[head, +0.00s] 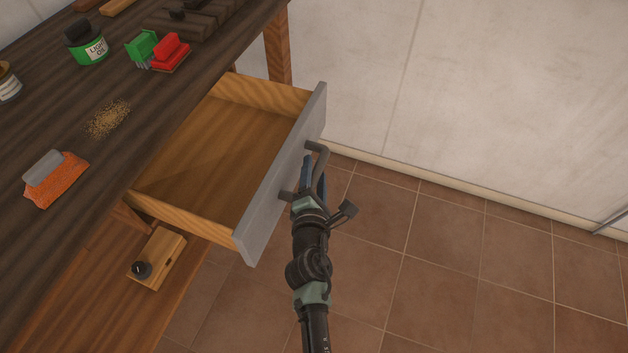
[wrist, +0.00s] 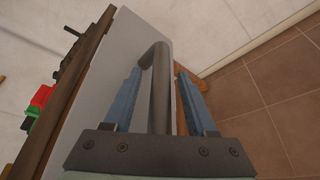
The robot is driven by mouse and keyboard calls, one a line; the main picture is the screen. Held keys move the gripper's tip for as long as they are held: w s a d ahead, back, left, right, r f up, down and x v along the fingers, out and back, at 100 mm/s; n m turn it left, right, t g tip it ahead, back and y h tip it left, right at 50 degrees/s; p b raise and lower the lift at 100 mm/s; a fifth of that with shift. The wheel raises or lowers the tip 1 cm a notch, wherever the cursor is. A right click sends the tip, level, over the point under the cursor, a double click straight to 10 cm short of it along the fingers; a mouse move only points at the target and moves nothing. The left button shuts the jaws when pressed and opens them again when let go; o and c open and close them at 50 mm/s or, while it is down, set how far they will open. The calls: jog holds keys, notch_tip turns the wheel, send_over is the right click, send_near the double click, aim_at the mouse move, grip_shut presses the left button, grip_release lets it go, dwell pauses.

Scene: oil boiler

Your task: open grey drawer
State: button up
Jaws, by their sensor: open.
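The grey drawer (head: 287,177) is pulled well out from under the dark workbench. Its wooden inside (head: 215,140) shows and looks empty. A dark curved handle (head: 319,158) stands out from the grey front; it also shows in the wrist view (wrist: 159,85). My gripper (head: 309,172) is at the handle. In the wrist view, my gripper (wrist: 158,85) has its blue fingers apart, one on each side of the handle bar, with a gap visible on the right. Whether the left finger touches the bar I cannot tell.
A small wooden block with a knob (head: 157,258) sits below. Tiled floor (head: 450,250) to the right is clear.

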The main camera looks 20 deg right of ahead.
jog(key=v, duration=1.3)
jog(key=shift+w+r, duration=0.1)
